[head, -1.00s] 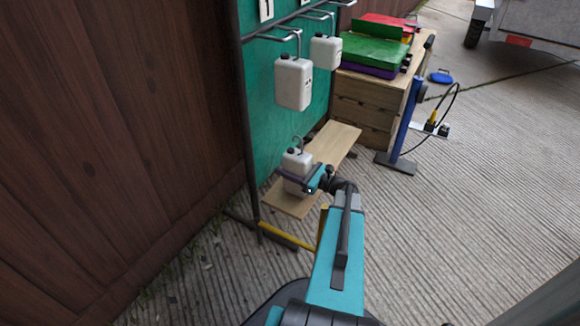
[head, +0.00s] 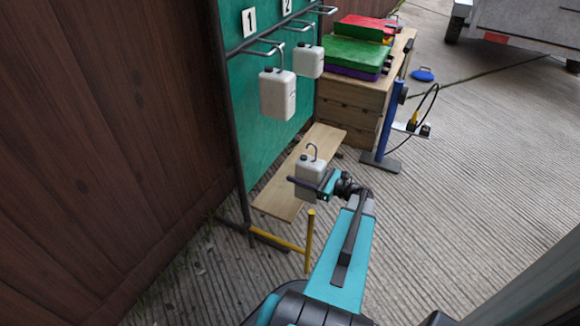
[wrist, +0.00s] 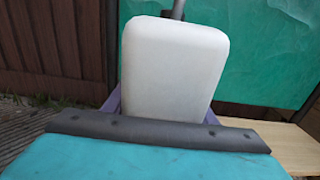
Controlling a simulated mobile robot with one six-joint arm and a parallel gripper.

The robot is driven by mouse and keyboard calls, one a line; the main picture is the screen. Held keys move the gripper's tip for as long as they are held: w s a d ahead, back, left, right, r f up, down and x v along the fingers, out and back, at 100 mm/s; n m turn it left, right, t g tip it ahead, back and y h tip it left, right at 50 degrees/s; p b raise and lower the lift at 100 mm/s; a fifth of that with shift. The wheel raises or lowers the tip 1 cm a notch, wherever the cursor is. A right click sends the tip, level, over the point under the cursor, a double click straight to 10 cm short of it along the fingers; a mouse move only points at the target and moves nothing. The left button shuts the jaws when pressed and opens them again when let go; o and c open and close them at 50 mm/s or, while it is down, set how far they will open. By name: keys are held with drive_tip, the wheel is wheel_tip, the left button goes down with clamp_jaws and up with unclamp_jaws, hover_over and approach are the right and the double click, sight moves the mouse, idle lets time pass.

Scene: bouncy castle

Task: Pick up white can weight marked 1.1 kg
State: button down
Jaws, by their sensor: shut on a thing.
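A white can weight (head: 310,178) with a dark cap and a grey hook on top is held in my gripper (head: 308,188). It is upright and appears to be off the wooden shelf, near its right side. In the wrist view the can (wrist: 172,70) fills the middle, its plain pale face toward me and its lower part hidden behind my gripper (wrist: 160,128). No weight marking is readable on it. Two similar white cans, one larger (head: 278,95) and one smaller (head: 309,61), hang from hooks on the rack above.
The wooden shelf (head: 280,204) lies low in front of the green panel (head: 225,60). A yellow post (head: 309,240) stands close below the held can. A blue post (head: 385,125) and a wooden crate stack (head: 350,112) are behind. Open concrete lies to the right.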

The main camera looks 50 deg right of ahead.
sight(315, 177)
drive_tip(key=shift+r+p+v, duration=0.2)
drive_tip(key=shift+p+v, duration=0.2)
drive_tip(key=shift+v, duration=1.05)
drive_tip(key=shift+r+p+v, duration=0.2)
drive_tip(key=shift+p+v, duration=0.15)
drive_tip(key=shift+v, duration=1.15)
drive_tip(key=shift+d, duration=0.25)
